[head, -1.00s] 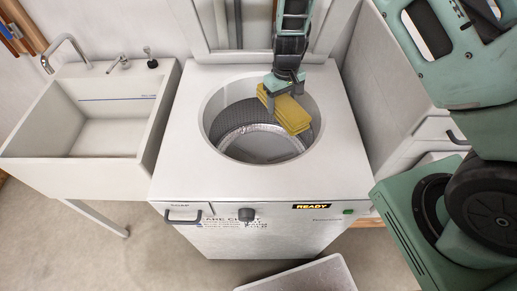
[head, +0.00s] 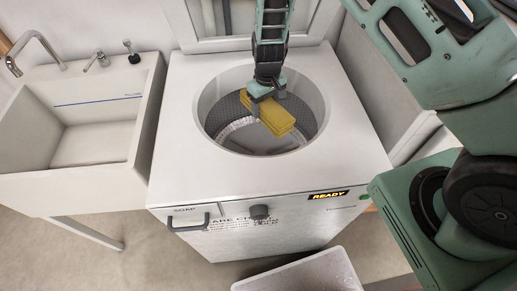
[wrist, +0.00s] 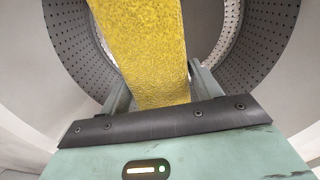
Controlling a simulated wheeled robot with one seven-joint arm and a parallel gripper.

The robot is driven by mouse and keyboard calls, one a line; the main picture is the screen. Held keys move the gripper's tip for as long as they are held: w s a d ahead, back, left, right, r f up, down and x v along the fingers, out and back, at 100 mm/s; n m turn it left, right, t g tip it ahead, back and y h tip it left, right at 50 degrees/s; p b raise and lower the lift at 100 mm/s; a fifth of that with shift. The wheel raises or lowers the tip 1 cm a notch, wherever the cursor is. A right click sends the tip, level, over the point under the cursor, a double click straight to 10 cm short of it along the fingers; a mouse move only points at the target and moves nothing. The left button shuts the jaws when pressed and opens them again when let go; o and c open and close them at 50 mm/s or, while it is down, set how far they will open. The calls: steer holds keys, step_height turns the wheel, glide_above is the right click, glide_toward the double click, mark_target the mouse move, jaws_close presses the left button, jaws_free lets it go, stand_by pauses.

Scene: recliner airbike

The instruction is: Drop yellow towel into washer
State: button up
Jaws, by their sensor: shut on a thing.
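The yellow towel (head: 273,117) is folded into a thick block and hangs from my gripper (head: 266,94) over the open top of the washer. My gripper is shut on the towel's near end. In the wrist view the towel (wrist: 146,50) stretches away from the fingers, with the perforated drum around it. The white washer (head: 170,175) has its round top opening uncovered, and its grey drum (head: 228,112) shows inside. The towel appears within the opening's outline in the head view; its exact height relative to the rim is hard to tell.
A white sink (head: 75,190) with a tap stands left of the washer. The washer's raised lid (head: 230,42) is behind the opening. A pale bin (head: 300,275) sits on the floor in front.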

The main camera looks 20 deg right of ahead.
steer(key=shift+f, duration=0.3)
steer(key=o, duration=1.3)
steer(key=shift+c, duration=0.2)
steer(key=shift+r, duration=0.1)
step_height(320, 180, up, 17)
steer(key=b, duration=0.2)
steer(key=shift+r, duration=0.15)
steer(key=s+a+r+n+y, duration=0.1)
steer(key=s+a+r, duration=0.2)
steer(key=s, duration=0.4)
steer(key=s+a+r, duration=0.2)
steer(key=s+a, duration=0.2)
steer(key=s, duration=0.3)
steer(key=s+r+n, duration=0.2)
steer(key=s+n, duration=0.1)
steer(key=s, duration=1.4)
steer(key=shift+d, duration=0.4)
